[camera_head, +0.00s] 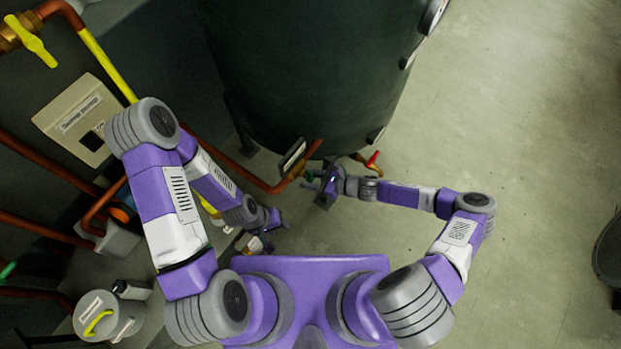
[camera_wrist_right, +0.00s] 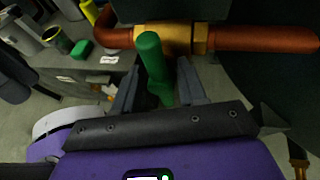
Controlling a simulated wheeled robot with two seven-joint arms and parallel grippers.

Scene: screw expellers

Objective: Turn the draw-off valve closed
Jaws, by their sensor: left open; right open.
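A brass valve with a green lever (camera_wrist_right: 155,68) sits on a copper pipe (camera_wrist_right: 270,38) in the right wrist view. In the head view, its green handle (camera_head: 308,175) is small beside my right gripper (camera_head: 316,186). My right gripper is open, and the lever stands between its two fingers (camera_wrist_right: 158,80); contact is unclear. A second valve with a red handle (camera_head: 373,159) is at the tank's foot, to the right. I cannot tell from labels which is the draw-off valve. My left gripper (camera_head: 277,218) is open, low and left of the tank, away from both valves.
The large dark tank (camera_head: 310,70) stands just behind the valves. Copper pipes, a yellow-lever valve (camera_head: 32,42) and a labelled panel (camera_head: 80,118) are at the left. A grey canister (camera_head: 105,315) stands lower left. The floor at the right is mostly clear.

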